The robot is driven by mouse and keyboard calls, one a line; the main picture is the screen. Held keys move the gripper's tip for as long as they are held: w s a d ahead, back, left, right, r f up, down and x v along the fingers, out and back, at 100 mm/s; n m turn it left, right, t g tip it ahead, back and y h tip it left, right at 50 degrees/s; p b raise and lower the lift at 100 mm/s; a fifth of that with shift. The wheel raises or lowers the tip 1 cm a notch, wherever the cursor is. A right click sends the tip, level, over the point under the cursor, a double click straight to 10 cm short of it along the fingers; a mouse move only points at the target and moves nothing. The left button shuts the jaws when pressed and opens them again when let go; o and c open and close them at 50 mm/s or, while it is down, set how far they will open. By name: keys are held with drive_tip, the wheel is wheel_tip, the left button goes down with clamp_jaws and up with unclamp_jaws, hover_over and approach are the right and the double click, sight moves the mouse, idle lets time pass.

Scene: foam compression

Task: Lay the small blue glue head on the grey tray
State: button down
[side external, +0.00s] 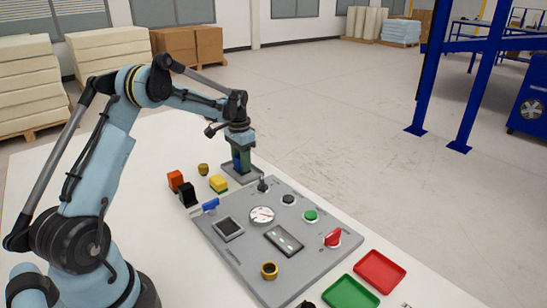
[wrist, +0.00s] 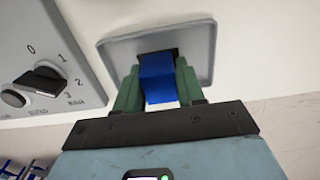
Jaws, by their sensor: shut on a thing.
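The blue glue head (wrist: 158,80) is a small blue block between the green fingers of my gripper (wrist: 157,88). In the wrist view a dark part shows at its far end, over the grey tray (wrist: 203,42). In the side view my gripper (side external: 241,160) points down over the grey tray (side external: 256,177), with a bit of the blue head (side external: 236,165) showing beside the fingers. My gripper is shut on the head. I cannot tell whether the head touches the tray floor, as the fingers hide much of it.
Yellow (side external: 218,183), orange (side external: 175,180) and black (side external: 187,195) blocks stand to the left. Green (side external: 351,293) and red (side external: 380,270) trays lie at the front right.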

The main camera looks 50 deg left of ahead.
drive_tip(key=shift+f, duration=0.15)
drive_tip(key=c, duration=0.7)
unclamp_jaws()
